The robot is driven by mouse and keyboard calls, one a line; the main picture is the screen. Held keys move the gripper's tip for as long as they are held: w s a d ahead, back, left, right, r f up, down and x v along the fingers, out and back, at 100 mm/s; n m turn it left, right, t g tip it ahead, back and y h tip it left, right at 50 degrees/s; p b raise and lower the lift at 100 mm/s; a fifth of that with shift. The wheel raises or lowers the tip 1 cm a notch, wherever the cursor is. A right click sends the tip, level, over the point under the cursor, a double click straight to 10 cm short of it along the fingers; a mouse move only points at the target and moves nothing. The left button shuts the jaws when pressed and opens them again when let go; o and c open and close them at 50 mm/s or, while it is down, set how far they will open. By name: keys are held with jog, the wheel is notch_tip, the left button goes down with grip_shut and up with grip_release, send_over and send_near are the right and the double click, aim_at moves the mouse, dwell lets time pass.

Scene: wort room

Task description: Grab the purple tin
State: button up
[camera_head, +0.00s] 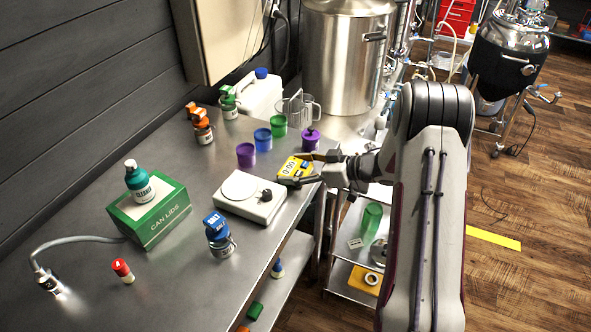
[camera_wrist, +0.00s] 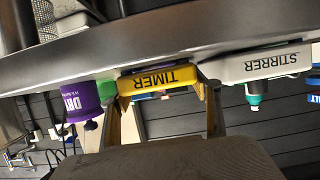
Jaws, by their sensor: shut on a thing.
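The purple tin (camera_head: 311,141) with a dark knob on its lid stands at the bench's right edge, just behind my gripper (camera_head: 304,168). In the wrist view, which is upside down, the purple tin (camera_wrist: 80,103) shows to the left, outside my fingers, with white lettering partly cut off. My fingers (camera_wrist: 163,84) are shut on a yellow timer (camera_wrist: 158,77), one finger at each side of it. The timer also shows in the head view (camera_head: 292,166), partly covered by a finger. I cannot tell whether it is clear of the bench.
A purple cup (camera_head: 246,155), a blue cup (camera_head: 263,140) and a green cup (camera_head: 279,126) stand left of the tin. A white stirrer (camera_head: 249,196) sits left of my gripper. Clear pitchers (camera_head: 297,108) stand behind.

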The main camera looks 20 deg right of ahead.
jog(key=shift+r, duration=5.05)
send_over(296, 168)
jog(key=shift+a+f, duration=0.1)
jog(key=shift+f, duration=2.4)
jog(key=shift+f, duration=2.3)
jog(key=shift+f, duration=0.15)
jog(key=o, duration=2)
jog(key=shift+s+f, duration=0.1)
jog(key=shift+f, duration=0.05)
